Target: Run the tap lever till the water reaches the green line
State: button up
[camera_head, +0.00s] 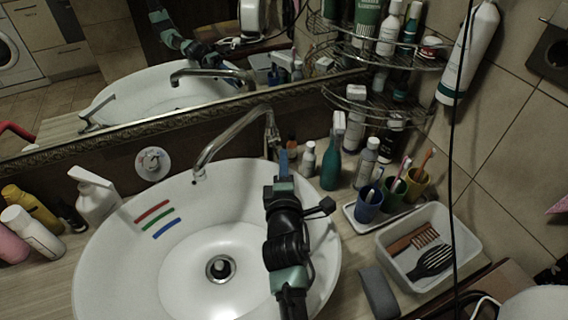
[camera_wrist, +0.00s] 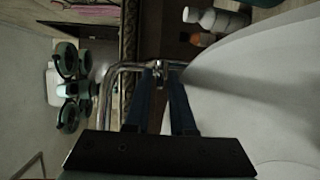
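The white oval basin (camera_head: 110,262) has short red, green and blue marks on its inner left wall, with the green line (camera_head: 157,220) in the middle. No water shows in the basin or falling from the spout. The chrome tap (camera_head: 232,134) stands behind the basin, its spout reaching left over it. My gripper (camera_head: 283,158) is at the tap's base, partly hiding it. In the wrist view my gripper (camera_wrist: 160,76) has its two blue fingers apart, with a chrome part of the tap (camera_wrist: 158,68) at their tips. I cannot tell whether they touch it.
The drain (camera_head: 221,268) is at the basin's bottom. Bottles and a tray of cups (camera_head: 350,214) stand right of my arm, near a white bin (camera_head: 440,220). A soap dispenser (camera_head: 95,195) stands at left. A mirror (camera_head: 120,75) is behind the tap.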

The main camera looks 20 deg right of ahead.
grip_shut()
dwell(1.4)
